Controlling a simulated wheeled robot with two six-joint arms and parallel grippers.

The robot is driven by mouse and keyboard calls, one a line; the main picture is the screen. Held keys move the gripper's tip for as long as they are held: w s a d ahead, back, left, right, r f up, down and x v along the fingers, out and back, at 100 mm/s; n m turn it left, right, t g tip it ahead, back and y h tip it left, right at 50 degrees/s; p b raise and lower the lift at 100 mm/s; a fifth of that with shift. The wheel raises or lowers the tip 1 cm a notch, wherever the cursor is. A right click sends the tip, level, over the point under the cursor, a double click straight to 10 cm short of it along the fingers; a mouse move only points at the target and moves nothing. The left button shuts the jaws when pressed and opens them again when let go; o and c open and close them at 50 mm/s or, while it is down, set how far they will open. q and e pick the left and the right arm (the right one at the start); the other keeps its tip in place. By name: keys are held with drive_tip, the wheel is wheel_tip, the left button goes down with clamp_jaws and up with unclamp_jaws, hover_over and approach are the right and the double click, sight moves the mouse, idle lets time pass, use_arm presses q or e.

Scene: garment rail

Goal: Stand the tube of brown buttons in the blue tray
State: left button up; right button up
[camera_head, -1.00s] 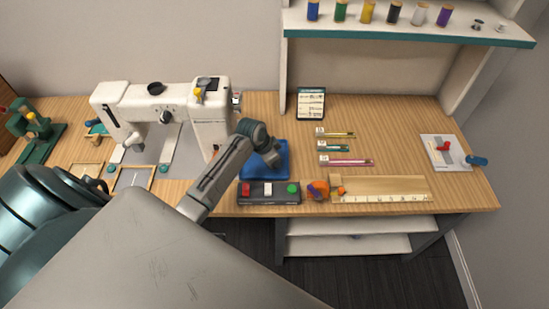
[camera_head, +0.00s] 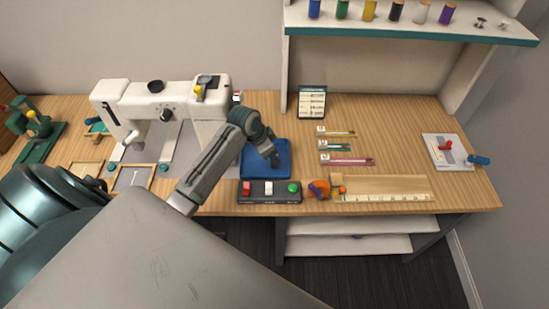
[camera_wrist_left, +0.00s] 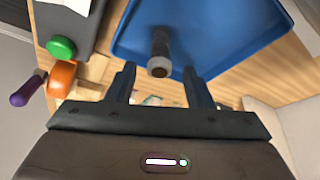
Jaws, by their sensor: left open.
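The blue tray (camera_head: 250,168) lies on the table right of the sewing machine, partly covered by my left arm. It also shows in the left wrist view (camera_wrist_left: 225,30). There a clear tube with dark brown contents and a grey end (camera_wrist_left: 159,52) appears to stand upright inside the tray. In the head view I cannot make the tube out behind my gripper. My left gripper (camera_head: 274,158) is over the tray. In the left wrist view its two fingers (camera_wrist_left: 158,84) are apart with nothing held between them, and the tube is just beyond them. My right gripper is not in view.
A control box with red, white and green buttons (camera_head: 268,198) sits in front of the tray. An orange and purple object (camera_head: 319,188) and a ruler (camera_head: 385,197) are to its right. Coloured tubes (camera_head: 347,161) lie on labelled spots behind. The sewing machine (camera_head: 165,105) stands left.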

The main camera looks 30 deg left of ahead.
use_arm(q)
drive_tip(key=v, duration=0.7)
drive_tip(key=shift+b, duration=0.45)
drive_tip(key=shift+s+r, duration=0.1)
